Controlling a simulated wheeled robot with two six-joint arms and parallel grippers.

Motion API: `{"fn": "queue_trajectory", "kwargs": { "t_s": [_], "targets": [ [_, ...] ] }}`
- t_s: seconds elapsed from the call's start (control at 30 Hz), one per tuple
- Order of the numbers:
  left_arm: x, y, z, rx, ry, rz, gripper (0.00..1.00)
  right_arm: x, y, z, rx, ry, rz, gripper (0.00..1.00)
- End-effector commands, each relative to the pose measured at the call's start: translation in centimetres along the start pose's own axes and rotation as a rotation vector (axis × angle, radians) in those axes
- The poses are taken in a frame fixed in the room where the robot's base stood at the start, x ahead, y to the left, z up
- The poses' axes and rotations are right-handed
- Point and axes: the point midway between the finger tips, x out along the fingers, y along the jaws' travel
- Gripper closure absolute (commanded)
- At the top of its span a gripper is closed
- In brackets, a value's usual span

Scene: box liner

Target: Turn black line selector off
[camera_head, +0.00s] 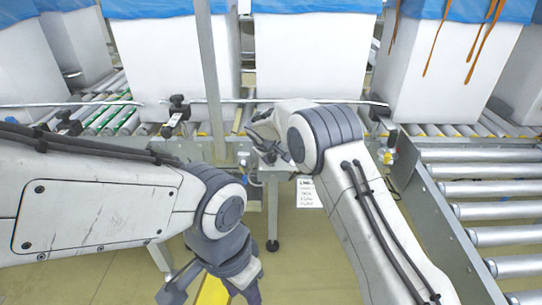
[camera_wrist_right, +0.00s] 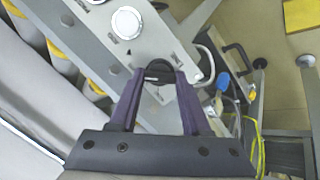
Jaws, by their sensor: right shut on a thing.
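The black selector knob (camera_wrist_right: 159,70) sits on a grey control panel (camera_wrist_right: 165,30) in the right wrist view, below a round white button (camera_wrist_right: 127,22). My right gripper (camera_wrist_right: 161,73) has its purple fingers on either side of the knob and is shut on it. In the head view my right gripper (camera_head: 262,135) is at the conveyor's front rail, and the knob cannot be made out there. My left gripper (camera_head: 212,290) hangs low at the bottom of the head view, open and empty, with its fingers apart over the floor.
Large white boxes with blue liners (camera_head: 310,60) stand on the roller conveyor (camera_head: 110,115) behind the rail. An empty roller conveyor (camera_head: 490,190) runs at the right. A printed label (camera_head: 307,193) hangs below the rail. A blue connector and cables (camera_wrist_right: 223,82) are right of the panel.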

Motion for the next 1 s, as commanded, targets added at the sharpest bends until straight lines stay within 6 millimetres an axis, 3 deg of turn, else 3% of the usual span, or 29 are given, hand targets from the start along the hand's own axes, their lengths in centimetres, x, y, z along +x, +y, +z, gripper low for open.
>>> {"fn": "queue_trajectory", "kwargs": {
  "t_s": [0.37, 1.0],
  "targets": [
    [-0.29, 0.02, -0.01, 0.000, 0.000, 0.000, 0.50, -0.07, -0.03, -0.03, -0.107, 0.000, 0.018, 1.00],
    [-0.29, 0.02, -0.01, 0.000, 0.000, 0.000, 0.50, 0.01, -0.26, 0.07, -0.603, 0.000, 0.099, 1.00]
  ]
}}
